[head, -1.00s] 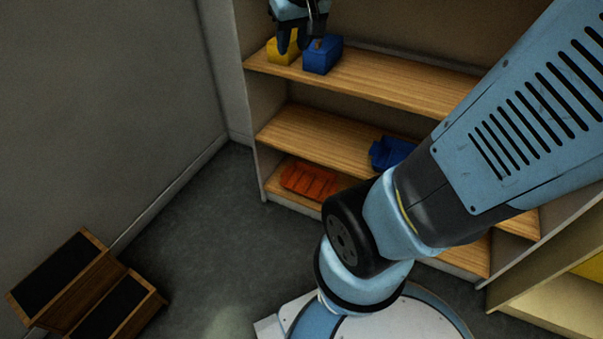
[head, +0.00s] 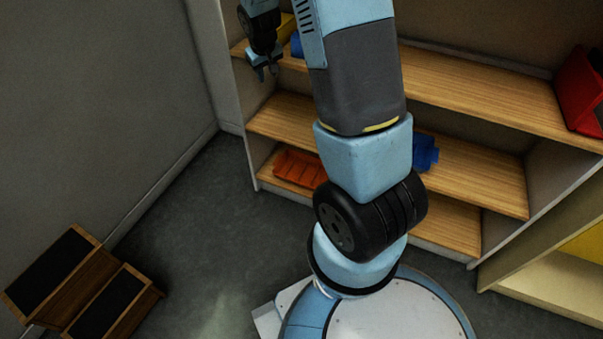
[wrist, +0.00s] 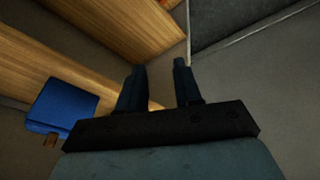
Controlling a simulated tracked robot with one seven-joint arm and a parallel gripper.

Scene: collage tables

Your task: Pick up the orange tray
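The orange tray (head: 297,168) lies on the lowest shelf board at the left end of the shelf unit in the head view; its right part is near my arm. My gripper (head: 267,76) hangs at the left edge of the shelf, in front of the top board and well above the tray. Its two fingers are apart with nothing between them, and they also show apart in the wrist view (wrist: 160,72). I cannot make out the orange tray in the wrist view.
A blue bin (wrist: 62,106) and a yellow bin (head: 288,24) sit on the top board. Another blue object (head: 426,152) is partly behind my arm. A red bin (head: 582,92) stands at right. Wooden steps (head: 82,290) stand at left; floor between is clear.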

